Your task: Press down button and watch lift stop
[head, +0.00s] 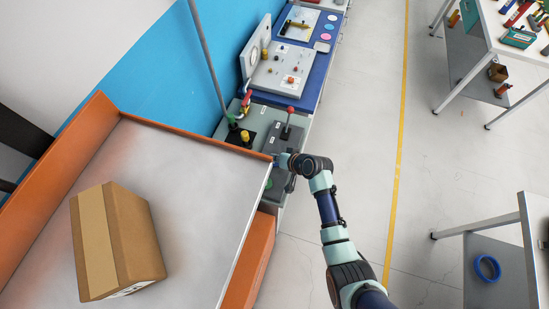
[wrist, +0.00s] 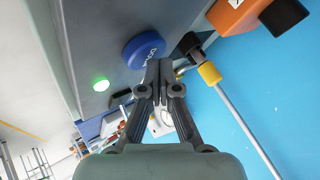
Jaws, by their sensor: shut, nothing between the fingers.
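A round blue button (wrist: 143,50) with white lettering, partly hidden, sits on a grey panel in the wrist view. My gripper (wrist: 159,66) is shut and empty, with its fingertips right by the button's edge. I cannot tell whether they touch it. A lit green round lamp (wrist: 101,85) is on the same panel. In the head view my gripper (head: 276,159) is small at the platform's right edge, and the button cannot be made out. The orange-rimmed platform (head: 215,200), which looks like the lift, carries a cardboard box (head: 118,240).
A lever with a red knob (head: 290,110) and a yellow knob (head: 245,136) stand on the grey bench just beyond my gripper. A blue-topped bench with panels (head: 280,72) lies farther back. The floor (head: 360,130) to the right is clear up to the tables.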

